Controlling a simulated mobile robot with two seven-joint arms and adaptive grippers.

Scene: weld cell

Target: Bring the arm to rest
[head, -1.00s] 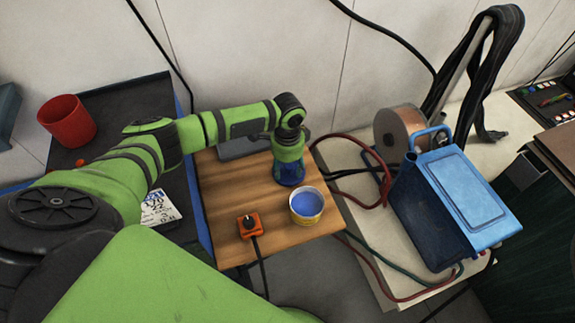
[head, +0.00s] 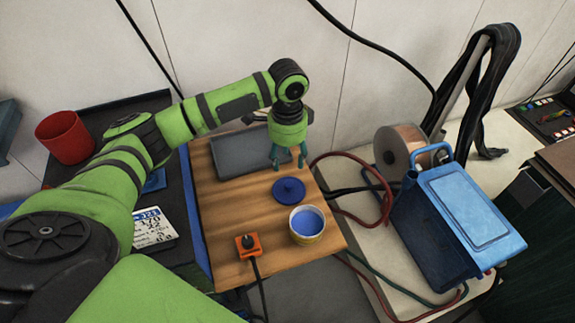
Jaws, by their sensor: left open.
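My left gripper (head: 289,165) points down above the wooden table (head: 225,230), with its two teal fingers apart and nothing between them. It hangs just behind a round blue lid (head: 288,190) with a small knob, which lies on the wood. My left arm reaches in from the left, over the dark bench. My right gripper is not in the head view.
A tub with blue contents (head: 307,223) and an orange switch box (head: 248,244) stand at the table's front. A grey tray (head: 238,152) lies at its back. A blue welder box (head: 460,205) and hoses are right. A red cup (head: 66,137) stands left.

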